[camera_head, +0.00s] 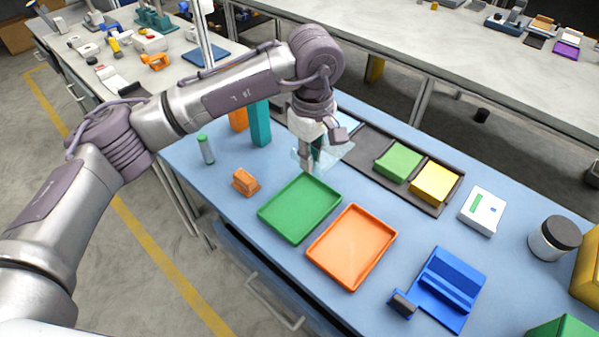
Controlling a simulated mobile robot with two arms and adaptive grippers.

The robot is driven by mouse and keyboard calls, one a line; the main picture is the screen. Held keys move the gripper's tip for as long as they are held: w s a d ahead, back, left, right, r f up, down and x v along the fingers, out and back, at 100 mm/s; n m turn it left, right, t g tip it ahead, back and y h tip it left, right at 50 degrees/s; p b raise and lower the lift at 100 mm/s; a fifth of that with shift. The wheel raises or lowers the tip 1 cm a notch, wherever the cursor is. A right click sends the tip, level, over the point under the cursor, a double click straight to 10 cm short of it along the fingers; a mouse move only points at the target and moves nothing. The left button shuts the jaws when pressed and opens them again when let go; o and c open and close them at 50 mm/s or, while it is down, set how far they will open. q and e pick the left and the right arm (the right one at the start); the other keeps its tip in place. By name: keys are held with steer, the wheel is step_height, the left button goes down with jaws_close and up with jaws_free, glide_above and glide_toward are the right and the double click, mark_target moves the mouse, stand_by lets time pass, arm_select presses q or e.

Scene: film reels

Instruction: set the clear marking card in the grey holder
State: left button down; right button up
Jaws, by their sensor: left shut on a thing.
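My left gripper (309,158) points down over the blue table, shut on a clear card (337,153). The card is a thin, see-through pale sheet that sticks out on both sides of the fingers. It is behind the green tray and in front of the long dark grey holder (438,207). The holder carries a green block (398,163) and a yellow block (434,184). Its left end is partly hidden by my gripper, and something pale blue shows there. I cannot tell whether the card touches anything below. My right gripper is out of view.
A green tray (300,208) and an orange tray (351,246) lie in front. An orange block (245,182), a green-capped tube (206,149) and a teal block (260,123) stand left. A white box (482,211), blue stand (447,287) and dark-lidded jar (554,239) are right.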

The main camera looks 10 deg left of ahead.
arm_select(q)
steer(key=p, duration=0.2)
glide_above(268, 181)
step_height(268, 181, down, 7)
steer(key=shift+r, duration=0.1)
step_height(268, 181, down, 4)
steer(key=shift+r+p, duration=0.1)
steer(key=shift+p, duration=0.4)
steer(key=shift+w, duration=0.1)
steer(key=shift+f, duration=0.25)
steer(key=c, duration=1.6)
jaws_free()
steer(key=shift+b, duration=0.3)
steer(key=shift+c, duration=0.2)
steer(key=shift+o, duration=0.7)
